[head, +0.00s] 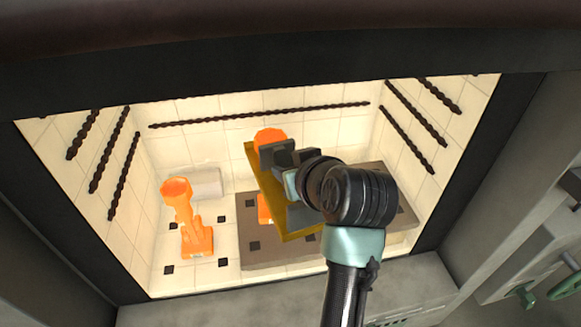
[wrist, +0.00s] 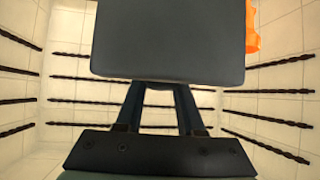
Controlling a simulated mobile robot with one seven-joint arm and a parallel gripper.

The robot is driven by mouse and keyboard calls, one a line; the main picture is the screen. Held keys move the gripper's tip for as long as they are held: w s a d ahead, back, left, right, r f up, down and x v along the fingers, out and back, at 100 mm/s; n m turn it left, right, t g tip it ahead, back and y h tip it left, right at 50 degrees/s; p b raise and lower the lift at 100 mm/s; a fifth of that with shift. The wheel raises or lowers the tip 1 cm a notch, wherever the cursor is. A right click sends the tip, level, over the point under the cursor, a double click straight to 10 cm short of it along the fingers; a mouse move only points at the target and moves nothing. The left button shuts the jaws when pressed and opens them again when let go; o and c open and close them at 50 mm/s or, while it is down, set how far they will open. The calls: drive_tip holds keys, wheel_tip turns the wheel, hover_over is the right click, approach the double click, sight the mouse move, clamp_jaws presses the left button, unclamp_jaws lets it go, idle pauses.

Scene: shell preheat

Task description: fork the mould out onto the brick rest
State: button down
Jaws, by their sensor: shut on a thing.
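A glowing orange mould (head: 187,220) with a cup-shaped top stands on the pale tiled floor at the left of the chamber. More glowing orange (head: 268,137) shows behind my gripper, and at the right edge of the wrist view (wrist: 252,28); most of it is hidden. My gripper (head: 283,160) is shut on a grey block (wrist: 170,40), which fills the top middle of the wrist view. A yellow-brown frame (head: 262,180) lies under the gripper, and looks like part of the held fork. I cannot tell for sure which piece is the brick rest.
A brown-grey slab (head: 300,258) lies on the chamber floor under the gripper. A pale block (head: 203,183) stands behind the left mould. Dark twisted heater rods (head: 260,115) line the walls. The dark door frame (head: 75,230) bounds the opening. Some tiled floor is bare at the left.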

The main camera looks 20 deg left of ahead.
drive_tip(key=shift+r, duration=0.25)
